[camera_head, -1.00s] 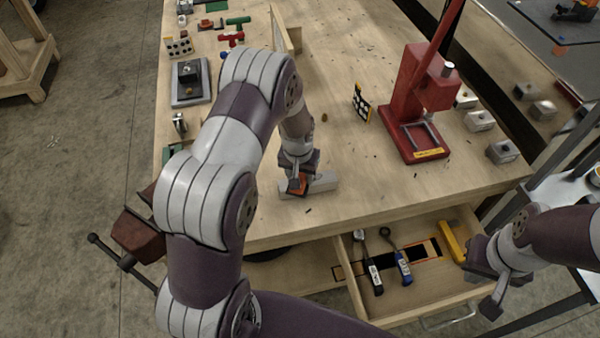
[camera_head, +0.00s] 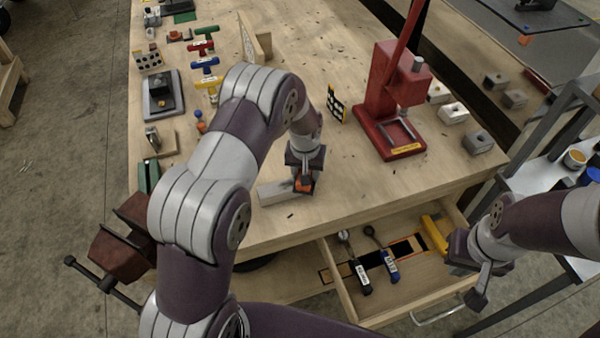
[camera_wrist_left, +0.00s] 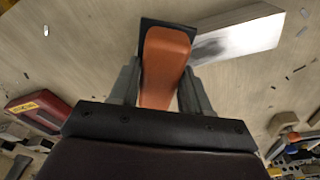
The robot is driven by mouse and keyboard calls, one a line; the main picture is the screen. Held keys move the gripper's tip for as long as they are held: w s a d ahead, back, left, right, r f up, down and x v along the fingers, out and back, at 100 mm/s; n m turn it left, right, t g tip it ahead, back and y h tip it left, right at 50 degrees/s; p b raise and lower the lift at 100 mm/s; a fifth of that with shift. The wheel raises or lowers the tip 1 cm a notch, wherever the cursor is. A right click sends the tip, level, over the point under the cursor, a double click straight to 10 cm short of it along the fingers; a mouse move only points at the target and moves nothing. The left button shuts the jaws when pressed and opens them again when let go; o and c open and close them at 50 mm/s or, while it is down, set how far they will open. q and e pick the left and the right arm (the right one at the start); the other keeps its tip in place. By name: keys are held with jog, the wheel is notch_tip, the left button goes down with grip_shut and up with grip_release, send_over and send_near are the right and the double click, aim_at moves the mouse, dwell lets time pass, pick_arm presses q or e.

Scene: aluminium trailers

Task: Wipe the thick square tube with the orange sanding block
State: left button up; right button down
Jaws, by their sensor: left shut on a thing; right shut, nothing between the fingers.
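The orange sanding block (camera_head: 305,184) is in my left gripper (camera_head: 304,176), at the right end of the thick square tube (camera_head: 273,192). The pale metal tube lies near the front edge of the wooden workbench. In the left wrist view, the fingers (camera_wrist_left: 163,92) clasp the block's orange handle (camera_wrist_left: 165,60), with a dark pad at its far end. The tube (camera_wrist_left: 240,38) extends to the right from beside the pad. Contact between pad and tube is hidden. My right gripper (camera_head: 463,282) is shut and empty beside the open drawer's right side.
A red press (camera_head: 388,125) stands right of the tube. The open drawer (camera_head: 345,301) holds two tools and a yellow item (camera_head: 434,235). A red-brown vise (camera_head: 125,240) is at the left corner. Coloured T-handles (camera_head: 205,66) lie at the back left. Bench space behind the tube is clear.

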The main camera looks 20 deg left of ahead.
aim_at(280, 188)
pick_arm(q)
jog(key=s+a, duration=0.2)
jog(key=shift+a+p, duration=0.35)
jog(key=shift+p, duration=0.05)
jog(key=shift+s+a+f+p, duration=0.15)
jog(key=shift+s+a+p, duration=0.15)
jog(key=shift+s+a, duration=0.85)
jog(key=shift+s+a+f, duration=0.15)
jog(key=shift+s+a, duration=0.1)
jog(key=shift+a, duration=0.15)
notch_tip(280, 188, up, 6)
jog(key=p, duration=0.5)
jog(key=shift+w+r, duration=0.1)
jog(key=shift+r, duration=0.1)
jog(key=shift+f, duration=0.15)
jog(key=shift+w, duration=0.1)
jog(key=shift+a+r, duration=0.1)
jog(key=shift+r, duration=0.15)
notch_tip(280, 188, up, 3)
jog(key=shift+f+p, duration=0.2)
jog(key=shift+p, duration=0.8)
